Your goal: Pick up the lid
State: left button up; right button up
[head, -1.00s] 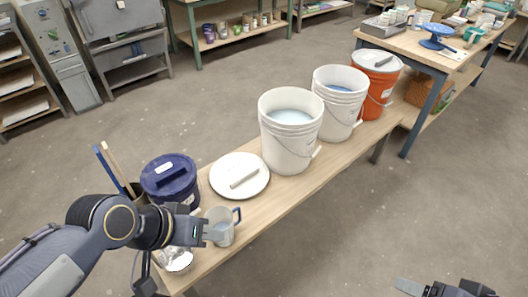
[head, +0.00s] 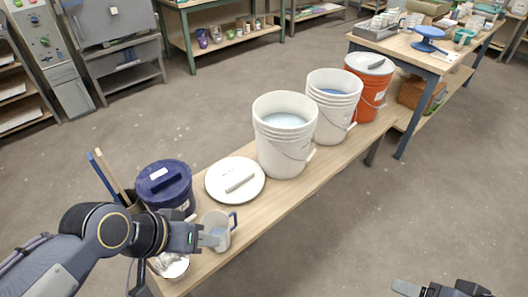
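A round white lid (head: 219,174) with a grey bar handle (head: 240,182) lies flat on the wooden bench, between a dark blue lidded bucket (head: 166,187) and an open white bucket (head: 284,140). My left gripper (head: 208,239) is in front of the lid, apart from it, at a clear mug (head: 217,226) with a blue handle. It overlaps the mug in the picture; I cannot tell whether it touches it or how far its fingers are apart. My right gripper (head: 407,288) is at the bottom right edge, partly cut off, away from the bench.
A second open white bucket (head: 332,108) and an orange bucket (head: 370,89) with a white lid stand farther along the bench (head: 300,193). A shiny metal bowl (head: 170,268) is under my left wrist. Sticks (head: 107,174) rise beside the blue bucket. The right floor is clear.

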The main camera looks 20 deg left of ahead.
aim_at(232, 180)
jog(key=i+u, duration=0.1)
jog(key=u, duration=0.7)
jog(key=i+l+u, duration=0.2)
jog(key=u, duration=0.15)
jog(key=i+l+u, duration=0.3)
jog(key=l+u, duration=0.35)
jog(key=i+l, duration=0.15)
jog(key=l, duration=0.3)
jog(key=i+l+u, duration=0.1)
jog(key=l, duration=0.3)
jog(key=i+l, duration=0.15)
jog(key=l, duration=0.3)
jog(key=i+l+u, duration=0.1)
jog(key=l, duration=0.35)
